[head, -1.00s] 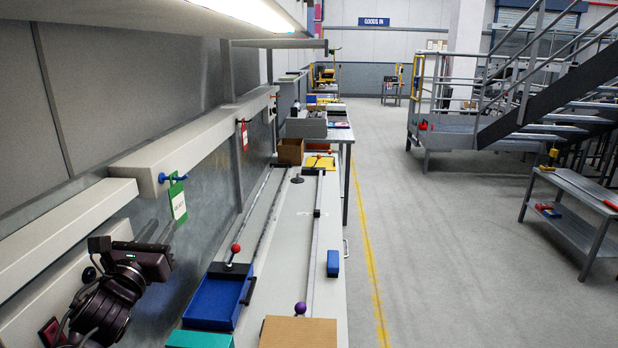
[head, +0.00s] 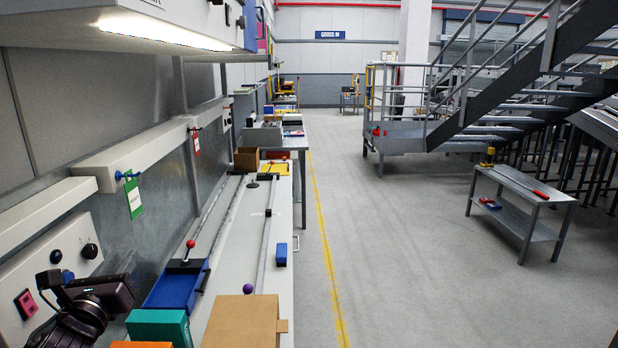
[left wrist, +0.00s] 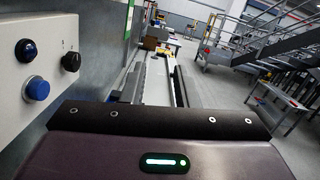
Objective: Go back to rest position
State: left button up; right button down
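My left gripper (head: 128,268) is at the lower left of the head view, in front of a control panel (head: 52,262) on the wall. In the left wrist view, its two dark fingers (left wrist: 158,80) stand apart with nothing seen between them, so it is open and empty. The panel's blue button (left wrist: 37,89) and black knob (left wrist: 71,62) show to the left of the gripper there. My right gripper is in neither view.
The workbench below holds a blue tray (head: 170,292), a teal box (head: 160,325), a cardboard box (head: 240,322) and a small blue block (head: 281,254). A green tag (head: 134,198) hangs from the wall rail. The aisle floor (head: 400,260) at right is open, with a grey bench (head: 520,190) beyond.

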pick_arm(q)
jog(key=s+d+f+n+g, duration=0.3)
jog(key=s+f+n+g, duration=0.1)
jog(key=f+n, duration=0.45)
jog(key=s+d+f+n+g, duration=0.35)
jog(key=f+n, duration=0.35)
jog(key=f, duration=0.3)
jog(key=s+d+f+n+g+h, duration=0.1)
jog(key=s+d+f+n+g, duration=0.3)
jog(key=s+n, duration=0.45)
jog(key=s+d+f+n+g+h, duration=0.1)
jog(key=s+d+f+n+g, duration=0.35)
jog(key=s+n, duration=0.35)
jog(key=s+f+g, duration=0.1)
jog(key=s+f, duration=0.1)
jog(key=f, duration=1.4)
jog(key=s+f, duration=0.2)
jog(key=f, duration=1.4)
jog(key=s+a+f, duration=0.1)
jog(key=s+f, duration=0.7)
jog(key=s, duration=0.1)
jog(key=s+a+f+m+g, duration=0.1)
jog(key=s+a+f, duration=0.1)
jog(key=s+f, duration=0.7)
jog(key=shift+s+a+y+b, duration=0.3)
jog(key=shift+s+b, duration=0.15)
jog(key=shift+s, duration=0.1)
